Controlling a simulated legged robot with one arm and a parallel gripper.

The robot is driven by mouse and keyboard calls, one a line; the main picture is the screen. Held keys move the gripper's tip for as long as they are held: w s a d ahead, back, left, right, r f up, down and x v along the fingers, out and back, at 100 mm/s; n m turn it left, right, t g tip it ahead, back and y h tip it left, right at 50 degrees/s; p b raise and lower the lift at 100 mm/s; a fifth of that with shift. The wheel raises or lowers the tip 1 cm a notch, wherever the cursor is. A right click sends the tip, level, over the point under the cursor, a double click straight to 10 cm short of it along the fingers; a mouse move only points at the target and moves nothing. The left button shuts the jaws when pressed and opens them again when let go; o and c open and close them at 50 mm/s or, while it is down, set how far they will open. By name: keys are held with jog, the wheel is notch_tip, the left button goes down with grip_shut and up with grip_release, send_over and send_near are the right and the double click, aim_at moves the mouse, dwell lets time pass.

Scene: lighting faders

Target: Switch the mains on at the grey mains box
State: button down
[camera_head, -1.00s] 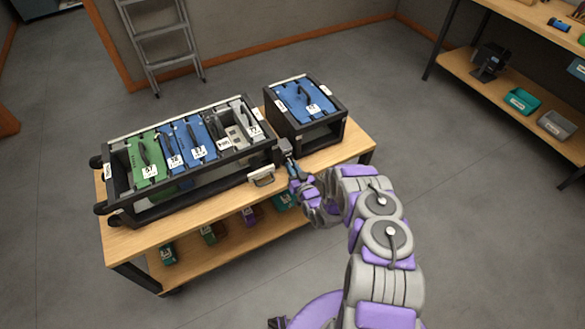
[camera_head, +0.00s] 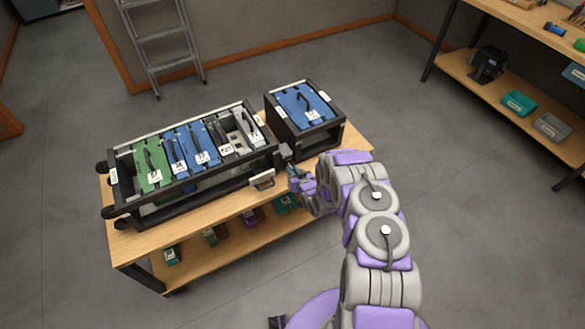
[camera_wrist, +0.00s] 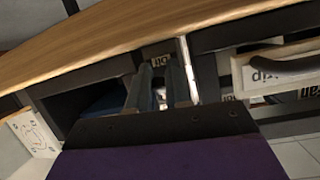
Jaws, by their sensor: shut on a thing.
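The small dark grey box (camera_head: 284,151) at the front right corner of the long rack appears to be the mains box. My gripper (camera_head: 291,168) is at its near side, low over the table's front edge. In the wrist view my two fingers (camera_wrist: 164,85) are close together and reach toward a dark face with a small label. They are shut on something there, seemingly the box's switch. The gripped part is mostly hidden between the fingers, and I cannot tell the switch position.
The long black rack (camera_head: 190,203) holds green, blue and grey modules. A pale handle (camera_head: 262,180) is on its front, left of my gripper. A smaller black case (camera_head: 318,141) with a blue module stands right. Bins sit on the wooden cart's (camera_head: 230,217) lower shelf.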

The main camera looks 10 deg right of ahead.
notch_tip(320, 180, up, 2)
jog(key=g+h+p, duration=0.1)
jog(key=g+p, duration=0.2)
jog(key=shift+w, duration=0.15)
jog(key=shift+w+r+g+h+p, duration=0.1)
jog(key=shift+r+g+h+p, duration=0.15)
jog(key=shift+g+p, duration=0.65)
jog(key=shift+w+r+g+h+p, duration=0.15)
jog(key=shift+g+h+p, duration=0.1)
jog(key=shift+g+p, duration=0.6)
jog(key=shift+s, duration=0.1)
jog(key=c, duration=1.1)
grip_release()
jog(key=shift+a+f, duration=0.1)
jog(key=shift+g, duration=0.25)
jog(key=shift+s, duration=0.1)
jog(key=p+v, duration=0.2)
jog(key=v, duration=1.5)
jog(key=shift+s, duration=0.15)
